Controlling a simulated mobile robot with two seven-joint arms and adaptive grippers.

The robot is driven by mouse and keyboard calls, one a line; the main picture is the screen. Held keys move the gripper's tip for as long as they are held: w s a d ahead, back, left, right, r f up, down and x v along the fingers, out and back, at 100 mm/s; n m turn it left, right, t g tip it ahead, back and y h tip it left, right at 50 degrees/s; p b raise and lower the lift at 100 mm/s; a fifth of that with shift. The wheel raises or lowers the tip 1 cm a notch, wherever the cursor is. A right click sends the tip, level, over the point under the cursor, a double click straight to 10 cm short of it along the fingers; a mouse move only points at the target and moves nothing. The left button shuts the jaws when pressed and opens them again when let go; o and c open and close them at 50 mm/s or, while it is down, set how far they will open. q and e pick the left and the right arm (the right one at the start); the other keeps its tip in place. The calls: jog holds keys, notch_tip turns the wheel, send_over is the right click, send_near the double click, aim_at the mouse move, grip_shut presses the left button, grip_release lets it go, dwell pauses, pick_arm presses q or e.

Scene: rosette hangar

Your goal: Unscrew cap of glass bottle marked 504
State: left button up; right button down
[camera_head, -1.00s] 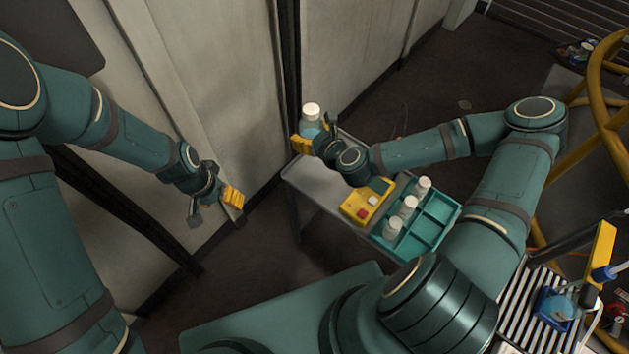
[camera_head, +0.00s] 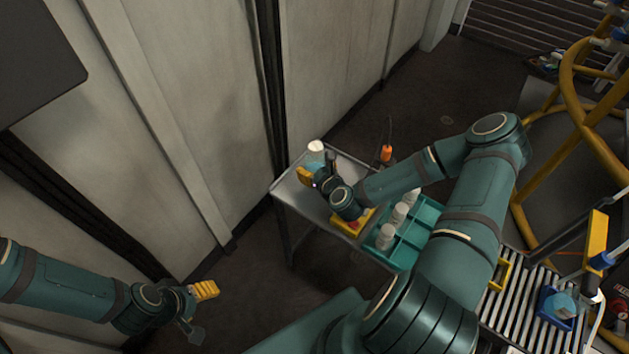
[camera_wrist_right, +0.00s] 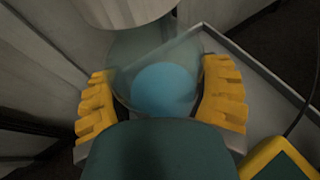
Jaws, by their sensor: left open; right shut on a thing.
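A clear glass bottle (camera_head: 315,162) with a white cap (camera_head: 316,146) and blue contents is held upright in my right gripper (camera_head: 309,179), over the far left part of the metal table. In the right wrist view the yellow fingers (camera_wrist_right: 161,105) are on both sides of the bottle (camera_wrist_right: 150,60), with the pale cap (camera_wrist_right: 120,8) cut off at the top edge. No marking on it can be read. My left gripper (camera_head: 199,311) is open and empty, low at the lower left, well apart from the bottle and table.
The metal table (camera_head: 286,197) carries a teal divided tray (camera_head: 433,208) with several white-capped bottles and a yellow device (camera_head: 345,228), partly hidden by my right arm. An orange-tipped object (camera_head: 386,153) stands behind. A wall (camera_head: 215,110) runs along the left. A roller rack (camera_head: 497,318) is at right.

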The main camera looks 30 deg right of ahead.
jog(key=shift+f+b, duration=0.55)
jog(key=shift+f, duration=1.6)
jog(key=shift+f, duration=0.2)
grip_release()
jog(key=shift+r, duration=0.1)
